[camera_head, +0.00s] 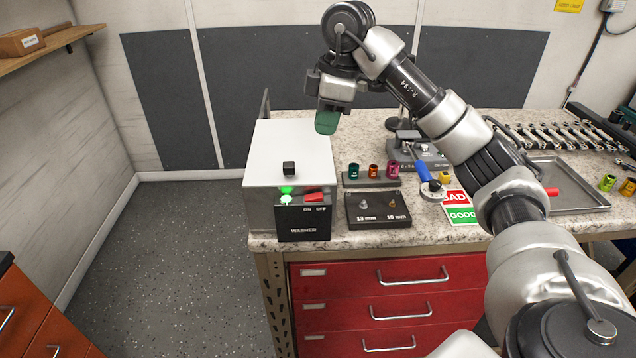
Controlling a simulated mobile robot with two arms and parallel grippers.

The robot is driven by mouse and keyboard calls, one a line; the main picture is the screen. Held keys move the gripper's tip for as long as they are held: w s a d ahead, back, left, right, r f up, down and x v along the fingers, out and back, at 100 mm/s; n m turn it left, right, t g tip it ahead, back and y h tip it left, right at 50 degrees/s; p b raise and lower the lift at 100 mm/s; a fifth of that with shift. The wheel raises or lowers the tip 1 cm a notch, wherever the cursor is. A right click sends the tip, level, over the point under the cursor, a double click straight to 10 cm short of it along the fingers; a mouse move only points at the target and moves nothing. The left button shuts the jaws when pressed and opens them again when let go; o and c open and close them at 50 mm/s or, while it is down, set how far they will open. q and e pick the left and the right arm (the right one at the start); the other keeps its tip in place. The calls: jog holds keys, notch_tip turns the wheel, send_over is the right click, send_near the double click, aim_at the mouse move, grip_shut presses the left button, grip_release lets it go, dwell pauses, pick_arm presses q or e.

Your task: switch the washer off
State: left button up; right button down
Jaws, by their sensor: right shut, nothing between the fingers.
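The washer (290,152) is a white and grey box at the left end of the bench. Its black front panel (303,222) reads WASHER, with ON and OFF labels. A red rocker switch (314,197) sits under the lid edge on the right, beside a round button (286,199) lit green. A small black knob (289,168) stands on the lid. My right gripper (327,122) is shut and empty, its green fingertips pointing down above the washer's right rear edge, apart from it. My left gripper is not in view.
Right of the washer stand a rack of coloured sockets (372,176) and a black tray (377,210) marked 13 mm and 10 mm. BAD and GOOD cards (459,207), a torque tool (431,188) and a metal tray (565,186) lie further right. Floor to the left is clear.

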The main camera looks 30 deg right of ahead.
jog(key=p, duration=0.3)
send_near(316, 195)
jog(key=f, duration=0.3)
jog(key=a+f, duration=0.1)
jog(key=f, duration=0.1)
jog(key=shift+w+a+f, duration=0.1)
jog(key=shift+w+f, duration=0.25)
jog(key=shift+f, duration=0.5)
